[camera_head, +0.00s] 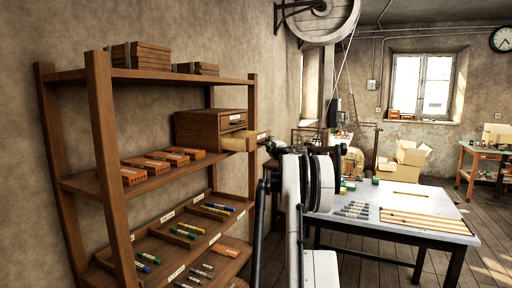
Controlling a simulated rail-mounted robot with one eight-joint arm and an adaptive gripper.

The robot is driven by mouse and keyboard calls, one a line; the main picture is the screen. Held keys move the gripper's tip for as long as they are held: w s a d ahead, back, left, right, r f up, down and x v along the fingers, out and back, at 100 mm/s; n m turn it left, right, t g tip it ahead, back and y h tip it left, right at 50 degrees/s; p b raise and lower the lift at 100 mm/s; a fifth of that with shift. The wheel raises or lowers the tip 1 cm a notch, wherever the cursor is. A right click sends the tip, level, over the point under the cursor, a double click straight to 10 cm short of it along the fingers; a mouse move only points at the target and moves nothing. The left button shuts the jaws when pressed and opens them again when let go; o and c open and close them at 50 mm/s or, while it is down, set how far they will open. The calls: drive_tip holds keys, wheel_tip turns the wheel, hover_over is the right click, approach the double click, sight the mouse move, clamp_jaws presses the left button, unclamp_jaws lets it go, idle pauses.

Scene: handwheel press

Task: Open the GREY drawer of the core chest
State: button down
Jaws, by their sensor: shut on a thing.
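The core chest (196,130), a small brown wooden box, stands on the middle shelf at its right end. Its upper drawer (237,121) is shut. The drawer below it (240,143) stands well out of the chest, with pale wood showing and a small light label on its front. I cannot read whether this label says GREY. My gripper (268,142) is at the front of this pulled-out drawer, shut on its handle; the fingertips and handle are small, dark and partly hidden by my arm.
The wooden rack (105,150) holds brick-like blocks (145,172) and trays of coloured sticks (205,212) below. A table (425,228) with rods stands to the right of my arm. Cardboard boxes (410,153) lie behind it.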

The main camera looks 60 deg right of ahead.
drive_tip(key=shift+s+d+b, duration=0.2)
drive_tip(key=shift+s+b, duration=0.1)
drive_tip(key=shift+s, duration=1.4)
drive_tip(key=c, duration=1.8)
unclamp_jaws()
drive_tip(key=shift+s, duration=0.1)
drive_tip(key=v, duration=1.2)
